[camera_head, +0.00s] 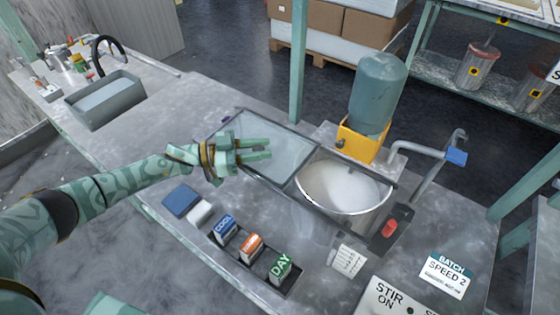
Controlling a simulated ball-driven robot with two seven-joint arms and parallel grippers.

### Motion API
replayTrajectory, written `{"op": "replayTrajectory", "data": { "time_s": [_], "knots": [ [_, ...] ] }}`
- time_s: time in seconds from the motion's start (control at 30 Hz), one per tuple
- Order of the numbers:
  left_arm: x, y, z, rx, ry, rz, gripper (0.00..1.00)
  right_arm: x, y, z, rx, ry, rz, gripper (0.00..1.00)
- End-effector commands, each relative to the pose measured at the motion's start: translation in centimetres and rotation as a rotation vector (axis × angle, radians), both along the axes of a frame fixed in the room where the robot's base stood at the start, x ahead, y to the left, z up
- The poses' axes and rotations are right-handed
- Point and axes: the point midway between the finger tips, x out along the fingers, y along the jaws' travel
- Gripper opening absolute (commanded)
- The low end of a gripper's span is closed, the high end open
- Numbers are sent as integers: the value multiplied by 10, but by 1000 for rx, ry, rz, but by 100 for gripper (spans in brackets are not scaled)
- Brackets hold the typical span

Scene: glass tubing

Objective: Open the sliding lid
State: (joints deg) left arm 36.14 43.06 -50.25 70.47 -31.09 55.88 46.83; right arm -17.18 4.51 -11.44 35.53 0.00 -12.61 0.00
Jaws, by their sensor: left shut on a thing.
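The sliding lid (288,157) is a clear pane in a dark frame, lying to the left of a round pot (388,203) set in the bench. The pot's opening is uncovered and shows white contents (340,186). My left gripper (264,149) is over the lid, its fingers pointing right, shut on the lid. The exact spot it grips is hidden by the fingers. My right gripper is not in view.
A green tank on a yellow base (350,140) stands behind the pot, with a bent grey pipe (420,149) to its right. A tray of labelled blocks (258,268) sits in front. A red button (390,227) is right of the pot. A grey basin (105,103) is far left.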

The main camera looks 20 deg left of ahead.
Motion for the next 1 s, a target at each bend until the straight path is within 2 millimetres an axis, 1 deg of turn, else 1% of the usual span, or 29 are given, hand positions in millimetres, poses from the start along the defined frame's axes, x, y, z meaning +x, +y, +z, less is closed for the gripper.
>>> {"op": "replayTrajectory", "data": {
  "time_s": [0.03, 0.1, 0.2, 0.53, 0.57, 0.6, 0.63, 1.0],
  "knots": [
    [2, 6, -3, 2, 1, 1, 0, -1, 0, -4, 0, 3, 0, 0],
    [3, 10, -2, 2, 1, 1, 0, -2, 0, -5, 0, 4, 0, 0],
    [4, 14, -1, 1, 2, 0, 0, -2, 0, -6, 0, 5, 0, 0],
    [5, 15, -1, 1, 2, 0, 0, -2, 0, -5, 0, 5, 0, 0],
    [5, 15, -1, 1, 2, 0, 31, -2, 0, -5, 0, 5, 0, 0],
    [5, 15, -1, 1, 2, 0, 42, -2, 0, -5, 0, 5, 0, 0],
    [5, 15, -1, 1, 2, 0, 49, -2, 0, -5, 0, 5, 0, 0],
    [5, 15, 0, 0, 1, 0, 49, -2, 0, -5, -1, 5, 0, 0]
  ]
}}
